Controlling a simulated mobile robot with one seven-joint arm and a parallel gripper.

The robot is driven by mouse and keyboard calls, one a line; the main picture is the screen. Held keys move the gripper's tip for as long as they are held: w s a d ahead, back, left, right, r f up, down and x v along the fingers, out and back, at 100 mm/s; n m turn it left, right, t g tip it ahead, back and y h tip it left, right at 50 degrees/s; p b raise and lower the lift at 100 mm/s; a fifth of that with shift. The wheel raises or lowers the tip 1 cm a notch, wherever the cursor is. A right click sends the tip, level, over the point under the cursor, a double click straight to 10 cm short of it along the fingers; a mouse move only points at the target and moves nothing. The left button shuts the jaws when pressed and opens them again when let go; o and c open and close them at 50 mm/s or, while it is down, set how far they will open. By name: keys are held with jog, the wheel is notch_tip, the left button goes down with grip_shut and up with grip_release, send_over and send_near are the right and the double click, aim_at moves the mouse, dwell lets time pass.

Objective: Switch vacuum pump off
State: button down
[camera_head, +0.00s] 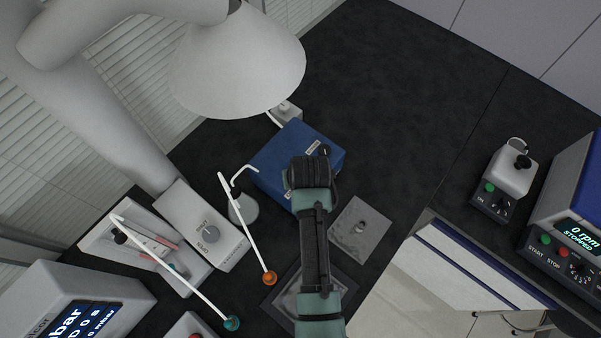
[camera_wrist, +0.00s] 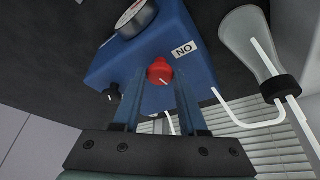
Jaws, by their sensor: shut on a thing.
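The blue vacuum pump (camera_head: 278,160) stands on the dark bench in the head view, partly covered by my wrist. In the wrist view the pump (camera_wrist: 200,62) shows a round gauge (camera_wrist: 137,18), a black knob (camera_wrist: 112,96), a red knob (camera_wrist: 159,72) and a white label (camera_wrist: 184,48) that appears as "NO". My gripper (camera_wrist: 158,80) has its fingers at the two sides of the red knob and is shut on it. The knob's sides are partly hidden by the fingertips. In the head view the fingertips are hidden beneath my wrist.
A flask (camera_head: 243,208) with white tubing stands close left of the pump; its stopper (camera_wrist: 281,88) shows in the wrist view. A valve panel (camera_head: 205,226) lies further left. A grey plate (camera_head: 360,229) is to the right.

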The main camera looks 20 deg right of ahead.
jog(key=shift+m, duration=0.5)
jog(key=shift+c, duration=2.2)
grip_release()
jog(key=b+v, duration=0.1)
jog(key=v, duration=1.2)
jog(key=shift+a+b, duration=0.2)
jog(key=shift+b, duration=0.15)
